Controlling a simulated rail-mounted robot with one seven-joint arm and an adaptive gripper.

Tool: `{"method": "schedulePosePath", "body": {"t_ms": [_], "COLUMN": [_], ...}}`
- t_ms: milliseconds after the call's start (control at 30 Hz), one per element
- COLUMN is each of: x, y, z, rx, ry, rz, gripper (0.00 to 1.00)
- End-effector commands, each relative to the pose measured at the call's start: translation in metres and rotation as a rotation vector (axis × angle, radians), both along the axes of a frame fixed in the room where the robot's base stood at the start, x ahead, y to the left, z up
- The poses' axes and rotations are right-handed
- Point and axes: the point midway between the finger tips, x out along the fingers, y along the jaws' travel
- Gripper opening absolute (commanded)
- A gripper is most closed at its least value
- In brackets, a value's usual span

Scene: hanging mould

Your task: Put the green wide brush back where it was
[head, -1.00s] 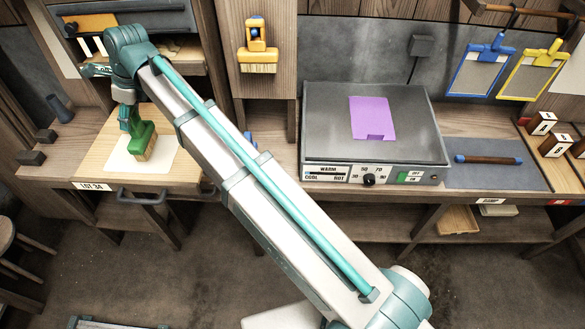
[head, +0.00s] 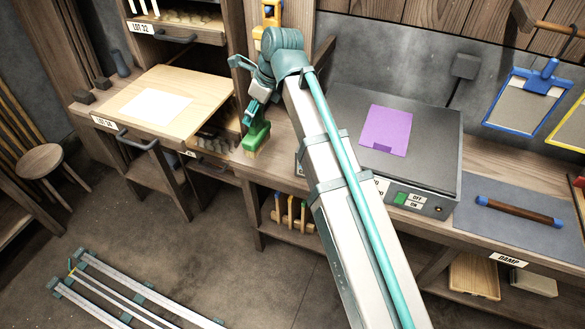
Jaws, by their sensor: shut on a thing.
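My gripper (head: 250,117) is shut on the green wide brush (head: 257,136), its bristles pointing down. The brush is in front of the wooden bench between the pull-out board and the hot plate. I cannot tell whether the bristles touch the bench. A yellow-orange brush (head: 271,13) hangs on the wooden panel behind, partly hidden by my arm. A rack (head: 290,226) with several upright coloured handles stands on the shelf below the bench.
The pull-out board (head: 198,112) with a white sheet (head: 157,105) is at left. The grey hot plate (head: 438,130) bears a purple sheet (head: 384,130) at right. A roller (head: 519,211) lies on a grey mat. A stool (head: 40,160) and metal rails (head: 110,285) stand on the floor.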

Motion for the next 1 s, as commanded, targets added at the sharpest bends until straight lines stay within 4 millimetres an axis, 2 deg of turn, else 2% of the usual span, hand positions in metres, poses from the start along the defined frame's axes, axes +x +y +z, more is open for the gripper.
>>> {"method": "schedulePosePath", "body": {"t_ms": [33,200,333,467,767,1000], "x": [-0.007,-0.017,-0.012,0.009,0.075,0.102], "y": [-0.011,-0.029,-0.034,-0.039,-0.053,-0.060], "z": [-0.014,-0.023,-0.026,-0.033,-0.062,-0.101], "rx": [0.001,0.000,-0.002,-0.003,-0.002,-0.002], "ry": [-0.001,0.002,0.004,0.007,0.008,0.006], "rz": [-0.002,0.005,0.008,0.007,0.008,0.009], "gripper": [0.22,0.22,0.22,0.22,0.22,0.22]}}
